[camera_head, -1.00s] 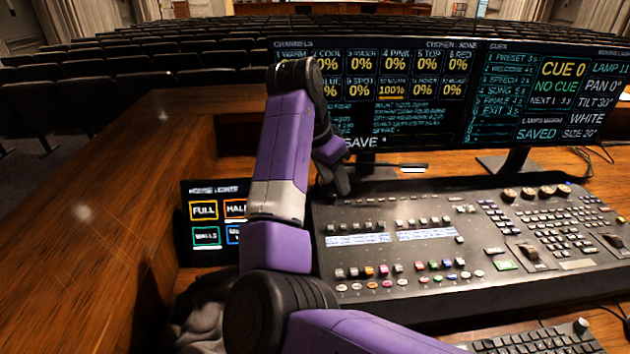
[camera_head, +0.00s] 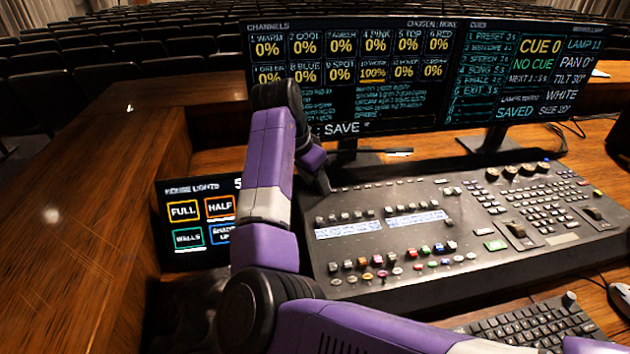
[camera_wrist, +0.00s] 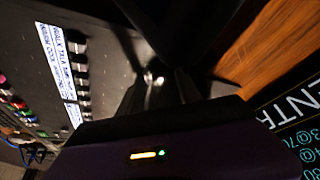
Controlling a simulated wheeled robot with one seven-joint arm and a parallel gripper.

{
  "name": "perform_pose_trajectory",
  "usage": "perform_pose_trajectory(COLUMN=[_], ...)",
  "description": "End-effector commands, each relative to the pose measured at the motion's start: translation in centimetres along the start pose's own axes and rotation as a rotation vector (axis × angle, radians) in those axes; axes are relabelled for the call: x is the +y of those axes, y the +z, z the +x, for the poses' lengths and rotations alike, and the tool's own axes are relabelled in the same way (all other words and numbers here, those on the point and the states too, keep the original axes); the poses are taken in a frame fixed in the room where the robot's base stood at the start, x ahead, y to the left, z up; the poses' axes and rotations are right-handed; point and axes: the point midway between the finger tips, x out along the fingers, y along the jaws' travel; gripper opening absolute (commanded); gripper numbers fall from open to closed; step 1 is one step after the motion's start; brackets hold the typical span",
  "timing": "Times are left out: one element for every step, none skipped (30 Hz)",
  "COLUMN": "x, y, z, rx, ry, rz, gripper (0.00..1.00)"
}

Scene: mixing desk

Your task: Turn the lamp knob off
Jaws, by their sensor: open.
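My gripper (camera_head: 322,185) points down at the rear left corner of the mixing console (camera_head: 470,262), below the left monitor. In the wrist view my gripper (camera_wrist: 157,84) is open, with its dark fingers blurred near the console's dark top. A small bright, shiny spot (camera_wrist: 150,77) shows between the fingers; it may be the lamp knob, but blur hides its shape and setting. I cannot tell whether the fingers touch it. A thin dark bar with a lit white tip (camera_head: 398,152), perhaps the desk lamp, reaches right behind the console.
Two monitors (camera_head: 350,125) stand behind the console. A house lights touch panel (camera_head: 200,215) stands left of it. Rows of buttons and faders (camera_head: 400,262) cover the console. A keyboard (camera_head: 530,325) lies in front. Bare wood (camera_head: 80,220) is free at the left.

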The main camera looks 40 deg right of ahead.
Motion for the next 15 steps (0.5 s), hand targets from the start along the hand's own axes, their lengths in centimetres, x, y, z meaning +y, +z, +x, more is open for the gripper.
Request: perform_pose_trajectory(x=[0.0,0.0,0.0,0.0,0.0,0.0,0.0,0.0,0.0,0.0,0.0,0.0,0.0,0.0,0.0], y=[-0.01,-0.01,-0.01,-0.01,-0.01,-0.01,-0.01,-0.01,-0.01,-0.01,-0.01,-0.02,-0.02,-0.01,-0.02], z=[0.06,0.06,0.06,0.05,0.05,0.05,0.04,0.04,0.04,0.03,0.03,0.03,0.03,0.02,0.02], rx=[0.0,0.0,0.0,0.0,0.0,0.0,0.0,0.0,0.0,0.0,0.0,0.0,0.0,0.0,0.0], ry=[0.0,0.0,0.0,0.0,0.0,0.0,0.0,0.0,0.0,0.0,0.0,0.0,0.0,0.0,0.0], rz=[0.0,0.0,0.0,0.0,0.0,0.0,0.0,0.0,0.0,0.0,0.0,0.0,0.0,0.0,0.0], gripper=[0.41,0.41,0.41,0.41,0.41,0.41,0.36,0.3,0.22,0.16,0.1,0.02,0.0,0.0,0.0])
